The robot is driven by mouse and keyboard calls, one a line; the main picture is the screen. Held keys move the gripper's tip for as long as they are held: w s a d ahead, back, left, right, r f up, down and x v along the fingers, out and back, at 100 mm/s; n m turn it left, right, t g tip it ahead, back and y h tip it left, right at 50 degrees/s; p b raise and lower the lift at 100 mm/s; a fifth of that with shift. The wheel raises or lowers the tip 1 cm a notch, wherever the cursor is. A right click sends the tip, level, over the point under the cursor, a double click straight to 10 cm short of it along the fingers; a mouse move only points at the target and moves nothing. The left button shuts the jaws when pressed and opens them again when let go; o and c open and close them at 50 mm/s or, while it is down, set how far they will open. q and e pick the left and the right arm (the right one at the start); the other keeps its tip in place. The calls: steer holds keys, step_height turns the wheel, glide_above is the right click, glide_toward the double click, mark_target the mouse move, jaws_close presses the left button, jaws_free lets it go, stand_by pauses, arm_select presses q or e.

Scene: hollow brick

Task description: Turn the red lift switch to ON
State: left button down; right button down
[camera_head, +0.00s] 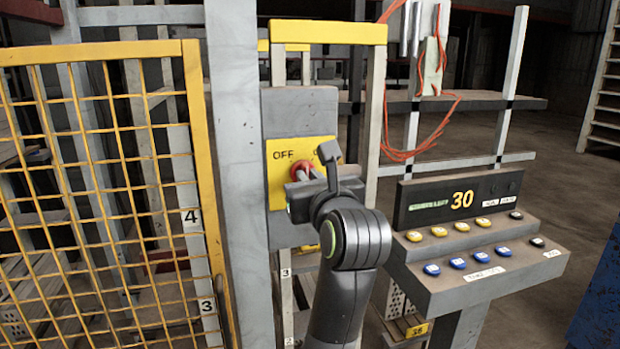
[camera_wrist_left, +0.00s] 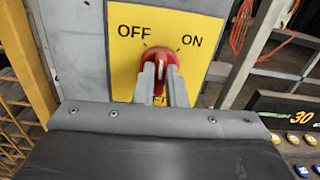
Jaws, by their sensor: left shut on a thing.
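The red lift switch (camera_head: 302,168) sits on a yellow plate (camera_head: 281,179) fixed to a grey box. In the left wrist view the red knob (camera_wrist_left: 158,58) shows below and between the words OFF and ON, its white mark pointing roughly straight up. My left gripper (camera_wrist_left: 164,72) is shut on the knob, one finger on each side of its handle. In the head view my left gripper (camera_head: 312,180) and wrist cover part of the switch and the word ON. My right gripper is not in view.
A yellow mesh fence (camera_head: 110,200) and a grey post (camera_head: 238,150) stand left of the switch. A control console (camera_head: 470,250) with yellow and blue buttons and a display reading 30 stands at right. Orange cables (camera_head: 440,130) hang behind.

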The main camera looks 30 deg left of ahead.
arm_select(q)
steer(key=shift+r+m+p, duration=0.2)
steer(key=shift+m+p, duration=0.95)
steer(key=shift+m, duration=0.05)
steer(key=m+p, duration=0.3)
steer(key=shift+d, duration=0.1)
steer(key=shift+w+f+m+p, duration=0.1)
steer(key=shift+f+m+p, duration=0.1)
steer(key=shift+m+p, duration=1.8)
steer(key=c, duration=1.5)
jaws_free()
steer(key=shift+d+f, duration=0.1)
